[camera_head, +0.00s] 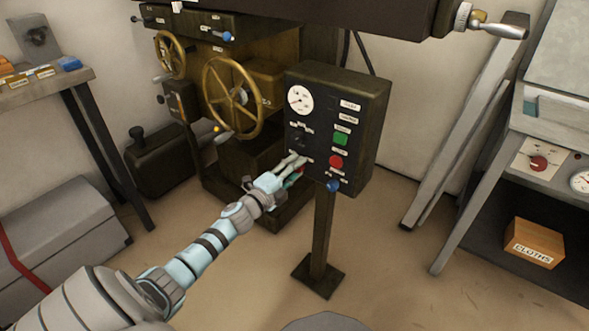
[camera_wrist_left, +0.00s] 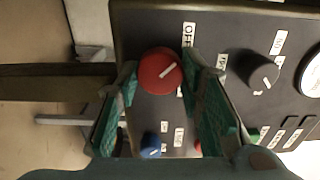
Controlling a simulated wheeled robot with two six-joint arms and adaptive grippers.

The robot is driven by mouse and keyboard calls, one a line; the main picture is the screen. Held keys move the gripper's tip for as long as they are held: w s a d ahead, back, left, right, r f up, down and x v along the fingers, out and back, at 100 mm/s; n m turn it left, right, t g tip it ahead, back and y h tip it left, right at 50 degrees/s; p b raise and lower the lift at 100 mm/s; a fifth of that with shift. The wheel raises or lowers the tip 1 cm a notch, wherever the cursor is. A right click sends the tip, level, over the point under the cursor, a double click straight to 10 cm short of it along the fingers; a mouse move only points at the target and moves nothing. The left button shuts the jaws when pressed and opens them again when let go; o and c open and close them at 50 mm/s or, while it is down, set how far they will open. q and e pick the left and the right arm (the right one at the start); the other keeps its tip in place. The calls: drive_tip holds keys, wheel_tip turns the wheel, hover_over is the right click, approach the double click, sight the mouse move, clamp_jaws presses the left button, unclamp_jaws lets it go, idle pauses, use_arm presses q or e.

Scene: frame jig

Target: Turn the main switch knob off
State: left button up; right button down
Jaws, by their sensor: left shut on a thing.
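The dark control panel (camera_head: 352,100) stands on a post, with a gauge, labels, buttons and knobs. In the left wrist view a round red knob (camera_wrist_left: 160,70) with a white pointer line sits low on the panel (camera_wrist_left: 215,35), beside an "OFF" label (camera_wrist_left: 188,35). Its line slants to the upper right in that view. My left gripper (camera_head: 298,162) is at the panel's lower left and largely hides this knob in the head view. In the wrist view the green fingers of the left gripper (camera_wrist_left: 163,85) are shut on the red knob, one on each side. My right gripper is not in view.
A black knob (camera_wrist_left: 262,72) and a blue knob (camera_wrist_left: 150,145) are close to the fingers. A green button (camera_head: 341,138) and a red button (camera_head: 336,161) are to the right. A machine with handwheels (camera_head: 232,98) stands behind. A bench with another red knob (camera_head: 538,162) is at right.

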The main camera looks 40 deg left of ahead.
use_arm(q)
drive_tip(key=shift+f, duration=0.1)
drive_tip(key=o, duration=1.2)
drive_tip(key=shift+c, duration=0.2)
